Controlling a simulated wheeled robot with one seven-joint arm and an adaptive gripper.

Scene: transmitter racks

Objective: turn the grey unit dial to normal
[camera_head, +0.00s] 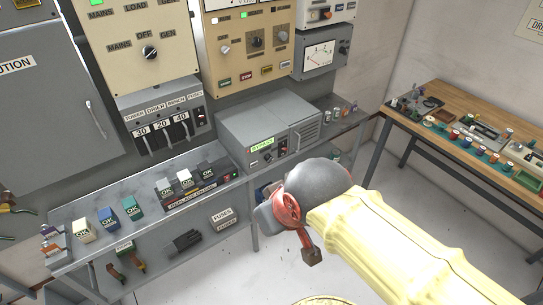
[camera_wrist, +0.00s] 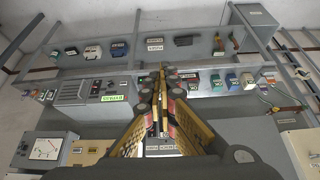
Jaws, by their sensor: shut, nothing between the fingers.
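The grey unit (camera_head: 262,125) sits on the grey shelf in the head view, with a lit green display (camera_head: 262,143) that appears to read BYPASS. A small dark dial (camera_head: 267,157) is on its front below the display; its pointer is too small to read. In the wrist view, which is upside down, the grey unit (camera_wrist: 75,92) is left of my gripper, with its display (camera_wrist: 115,98) and dial (camera_wrist: 96,86) showing. My gripper (camera_wrist: 163,72) is shut and empty, apart from the unit.
The shelf (camera_head: 80,205) holds several small blocks and a fuse tray (camera_head: 190,190) left of the unit. Switch panels (camera_head: 140,40) and a meter box (camera_head: 322,55) are above. A wooden workbench (camera_head: 445,92) with small parts stands at right. Floor (camera_head: 400,200) shows between.

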